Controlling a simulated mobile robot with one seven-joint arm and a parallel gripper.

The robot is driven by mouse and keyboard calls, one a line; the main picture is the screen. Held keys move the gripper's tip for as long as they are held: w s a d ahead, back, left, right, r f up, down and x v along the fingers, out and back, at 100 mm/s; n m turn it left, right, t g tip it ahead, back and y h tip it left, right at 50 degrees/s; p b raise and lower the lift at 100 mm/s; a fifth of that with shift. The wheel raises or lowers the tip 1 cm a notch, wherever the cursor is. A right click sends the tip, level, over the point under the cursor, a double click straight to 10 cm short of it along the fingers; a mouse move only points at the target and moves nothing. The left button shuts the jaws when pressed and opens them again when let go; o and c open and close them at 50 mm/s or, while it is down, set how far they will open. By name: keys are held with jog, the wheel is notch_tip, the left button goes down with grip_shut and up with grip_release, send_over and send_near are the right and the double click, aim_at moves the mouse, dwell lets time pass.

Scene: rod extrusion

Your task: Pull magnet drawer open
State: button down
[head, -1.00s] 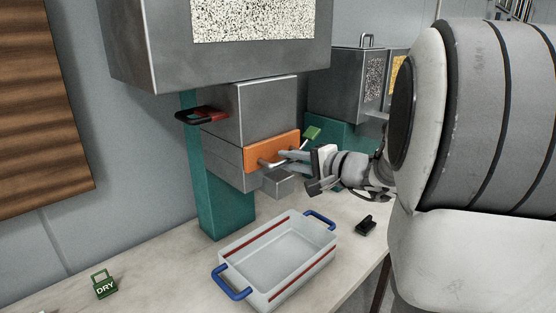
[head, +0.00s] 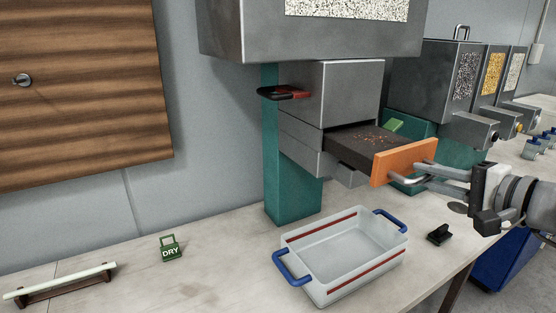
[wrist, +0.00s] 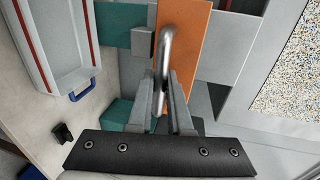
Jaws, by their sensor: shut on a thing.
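The magnet drawer has an orange front (head: 405,160) and is pulled well out of its grey metal housing (head: 345,95). Its dark tray (head: 365,138) shows, with small orange-brown bits scattered on it. My gripper (head: 432,177) is shut on the drawer's metal bar handle, in front of the orange front. In the wrist view, the curved handle (wrist: 166,45) runs down between the two fingers of my gripper (wrist: 168,98), against the orange front (wrist: 190,40). The fingertips' exact contact on the bar is partly hidden.
A clear bin (head: 345,262) with blue handles stands on the bench below the drawer. A black clip (head: 439,235) lies to its right. A green DRY tag (head: 171,249) and a pale rod on a rack (head: 60,286) are at left.

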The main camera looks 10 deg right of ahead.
jog(key=c, duration=0.8)
grip_release()
jog(key=shift+c, duration=0.2)
jog(key=p+v, duration=0.1)
jog(key=v, duration=1.6)
jog(key=shift+s, duration=0.2)
